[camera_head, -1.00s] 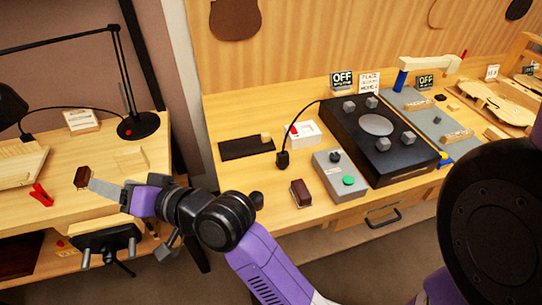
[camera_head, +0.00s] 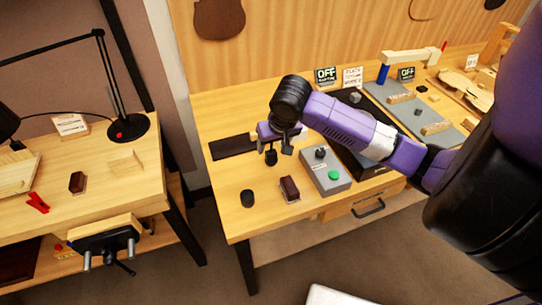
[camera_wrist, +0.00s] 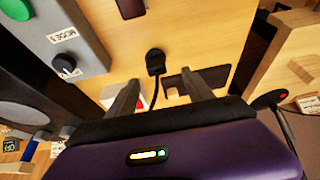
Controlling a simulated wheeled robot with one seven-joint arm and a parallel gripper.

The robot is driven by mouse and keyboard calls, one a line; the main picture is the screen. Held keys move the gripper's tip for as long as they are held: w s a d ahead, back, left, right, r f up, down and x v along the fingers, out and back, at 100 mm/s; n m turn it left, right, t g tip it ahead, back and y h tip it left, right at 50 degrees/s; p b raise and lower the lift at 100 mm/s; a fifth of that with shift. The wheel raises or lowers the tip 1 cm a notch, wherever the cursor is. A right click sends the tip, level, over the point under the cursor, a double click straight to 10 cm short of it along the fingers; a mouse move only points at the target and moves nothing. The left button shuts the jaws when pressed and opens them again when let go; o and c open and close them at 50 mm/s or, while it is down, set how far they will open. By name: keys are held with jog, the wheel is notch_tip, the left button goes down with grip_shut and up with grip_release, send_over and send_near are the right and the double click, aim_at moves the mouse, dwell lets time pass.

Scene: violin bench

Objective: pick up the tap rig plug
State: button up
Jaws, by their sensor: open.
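The tap rig plug (camera_head: 270,158) is a small black plug on the wooden bench in the head view, partly hidden by my gripper (camera_head: 275,145). In the wrist view the plug (camera_wrist: 155,62) stands just beyond and between my fingertips (camera_wrist: 160,80), with its black cord running back between the fingers. My gripper is open and empty. It is above the bench, and I see no contact with the plug.
A grey box (camera_head: 336,181) with a green button and a dark reddish block (camera_head: 289,189) are close on the right. A black round piece (camera_head: 247,198) is in front. A dark strip (camera_head: 228,147) lies left. My arm hides much of the black rig (camera_head: 370,166).

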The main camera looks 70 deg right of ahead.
aim_at(271, 152)
jog(key=shift+s+d+p+x, duration=0.15)
jog(key=shift+p+x, duration=0.3)
jog(key=shift+x, duration=1.45)
jog(key=shift+s+d+p+x, duration=0.15)
jog(key=shift+p+x, duration=0.3)
jog(key=shift+x, duration=1.5)
jog(key=shift+w, duration=0.1)
grip_shut()
